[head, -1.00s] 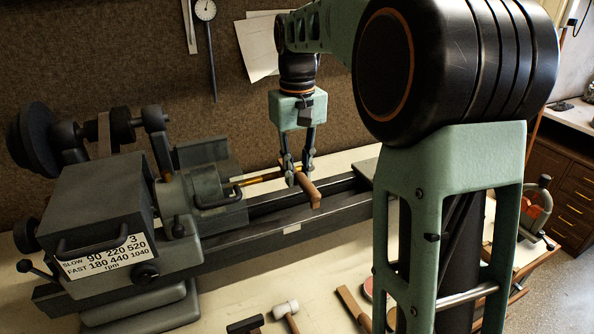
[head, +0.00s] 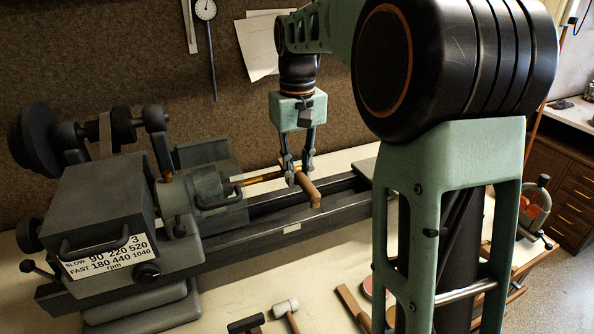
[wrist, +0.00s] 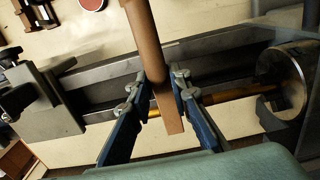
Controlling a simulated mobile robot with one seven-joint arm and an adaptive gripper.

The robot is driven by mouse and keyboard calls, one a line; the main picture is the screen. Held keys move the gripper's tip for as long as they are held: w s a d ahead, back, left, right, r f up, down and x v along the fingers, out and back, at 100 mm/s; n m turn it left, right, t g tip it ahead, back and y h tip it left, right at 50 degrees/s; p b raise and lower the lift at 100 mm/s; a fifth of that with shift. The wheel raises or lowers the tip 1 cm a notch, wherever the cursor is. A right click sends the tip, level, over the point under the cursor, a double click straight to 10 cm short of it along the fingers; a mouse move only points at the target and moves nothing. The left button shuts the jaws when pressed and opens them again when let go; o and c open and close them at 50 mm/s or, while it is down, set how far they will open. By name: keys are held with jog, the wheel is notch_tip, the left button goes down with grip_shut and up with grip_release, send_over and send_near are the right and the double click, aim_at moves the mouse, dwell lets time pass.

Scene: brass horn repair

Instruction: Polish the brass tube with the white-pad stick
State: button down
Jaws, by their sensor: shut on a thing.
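The brass tube (head: 262,177) juts out of the lathe chuck over the lathe bed; it also shows in the wrist view (wrist: 230,96), running from the chuck to behind my fingers. My gripper (head: 299,176) is shut on a brown wooden stick (head: 311,193), which crosses the tube near its free end. In the wrist view the stick (wrist: 148,40) passes between the fingertips (wrist: 168,84), its near end above the tube. No white pad is visible on it, and I cannot tell whether it touches the tube.
The lathe headstock (head: 100,205) stands left and its bed (head: 270,235) runs below the gripper. A white-headed mallet (head: 287,310), a dark hammer (head: 245,324) and another wooden stick (head: 352,304) lie on the front bench. A vise (head: 535,210) is at right.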

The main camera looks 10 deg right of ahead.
aim_at(304, 181)
jog(key=shift+s+a+f, duration=0.1)
jog(key=shift+a, duration=0.05)
dwell(0.4)
jog(key=shift+d+p, duration=0.2)
jog(key=shift+p, duration=0.2)
dwell(0.3)
jog(key=shift+a, duration=0.2)
dwell(0.3)
jog(key=shift+s+d+r+p, duration=0.2)
jog(key=shift+s+r+p, duration=0.1)
jog(key=shift+s+r, duration=0.6)
jog(key=shift+s+d+r+p, duration=0.25)
jog(key=shift+s+r, duration=0.45)
jog(key=shift+s, duration=0.35)
jog(key=shift+w+a, duration=0.1)
